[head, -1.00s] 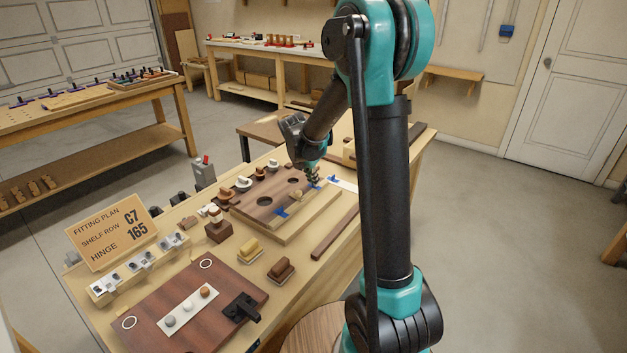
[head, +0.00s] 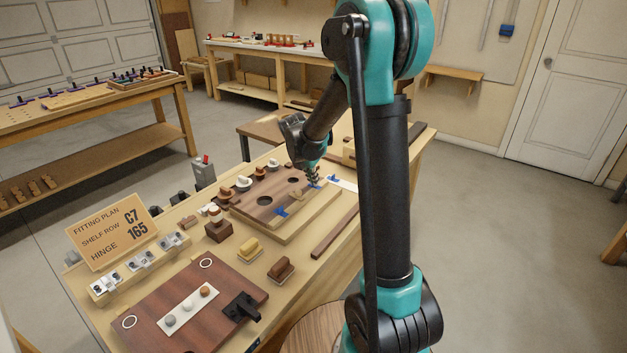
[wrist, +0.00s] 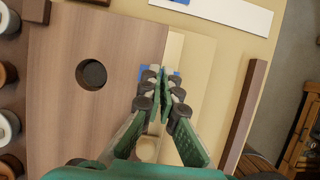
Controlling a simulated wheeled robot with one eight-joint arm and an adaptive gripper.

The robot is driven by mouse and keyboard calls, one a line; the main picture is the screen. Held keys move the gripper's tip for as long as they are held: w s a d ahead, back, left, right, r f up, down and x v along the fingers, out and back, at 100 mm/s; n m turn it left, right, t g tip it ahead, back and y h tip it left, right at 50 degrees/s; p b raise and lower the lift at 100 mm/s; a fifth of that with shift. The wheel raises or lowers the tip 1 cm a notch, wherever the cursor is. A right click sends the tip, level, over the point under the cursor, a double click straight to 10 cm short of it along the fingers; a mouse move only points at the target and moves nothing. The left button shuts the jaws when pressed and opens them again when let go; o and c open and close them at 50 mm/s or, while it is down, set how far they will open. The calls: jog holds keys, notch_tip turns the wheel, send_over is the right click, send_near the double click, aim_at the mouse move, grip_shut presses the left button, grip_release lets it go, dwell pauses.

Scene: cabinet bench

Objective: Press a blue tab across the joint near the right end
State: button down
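The dark brown panel (head: 250,205) lies on the bench with a pale strip (head: 312,208) along its right side, and a straight joint runs between them.
Knobs and stoppers stand along the panel's left edge, and the panel has round dark holes (wrist: 91,73). A white strip (wrist: 220,12) lies beyond the gripper. A dark bar (head: 335,233) lies to the right. A fitting plan sign (head: 113,231) stands at the front left.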

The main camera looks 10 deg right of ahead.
dwell(0.3)
jog(key=c, duration=1.6)
grip_release()
jog(key=shift+c, duration=0.2)
jog(key=o, duration=0.4)
jog(key=shift+r, duration=0.1)
jog(key=shift+r, duration=3.7)
